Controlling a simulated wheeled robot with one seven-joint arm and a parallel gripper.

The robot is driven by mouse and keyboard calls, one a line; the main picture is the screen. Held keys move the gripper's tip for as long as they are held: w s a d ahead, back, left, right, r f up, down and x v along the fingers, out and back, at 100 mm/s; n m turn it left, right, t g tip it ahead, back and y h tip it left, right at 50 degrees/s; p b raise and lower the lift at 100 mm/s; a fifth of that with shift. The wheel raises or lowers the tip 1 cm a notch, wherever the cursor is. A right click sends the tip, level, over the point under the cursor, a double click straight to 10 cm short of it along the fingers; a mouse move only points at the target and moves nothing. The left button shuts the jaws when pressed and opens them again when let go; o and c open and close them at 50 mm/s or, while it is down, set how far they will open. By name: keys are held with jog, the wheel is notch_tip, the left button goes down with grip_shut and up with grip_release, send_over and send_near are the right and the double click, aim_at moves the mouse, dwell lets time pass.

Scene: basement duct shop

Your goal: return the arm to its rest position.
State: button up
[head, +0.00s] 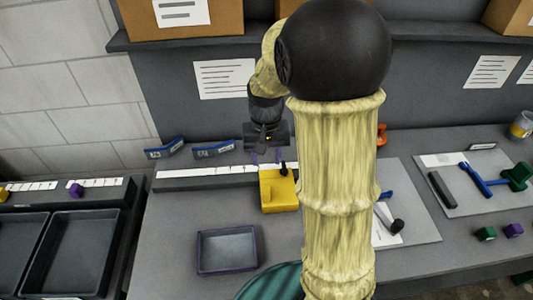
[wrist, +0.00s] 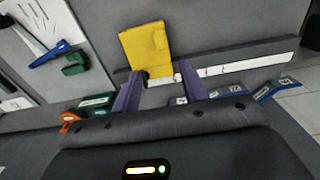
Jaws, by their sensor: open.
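My arm rises through the middle of the head view, with a pale yellow link and a black joint hiding part of the bench. My gripper (head: 266,156) hangs over the back of the bench, pointing down, near the white labelled strip. In the wrist view my gripper (wrist: 160,72) shows two purple fingers spread apart, with nothing held between them. A yellow block (head: 278,193) stands just in front of the gripper on the bench. It also shows beyond the fingertips in the wrist view (wrist: 146,45).
A grey tray (head: 228,252) lies on the bench in front. Blue labelled pieces (head: 214,150) sit at the back left. A board with tools (head: 455,205) is at right, beside green (head: 486,234) and purple (head: 513,230) blocks. Black bins (head: 78,250) stand at left. A shelf (head: 430,32) runs above.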

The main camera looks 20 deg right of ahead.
jog(key=shift+r, duration=0.45)
jog(key=s+a+f+n+t, duration=0.2)
jog(key=s, duration=0.8)
jog(key=shift+f+n+t, duration=0.2)
jog(key=shift+n+t, duration=0.1)
jog(key=shift+d, duration=0.15)
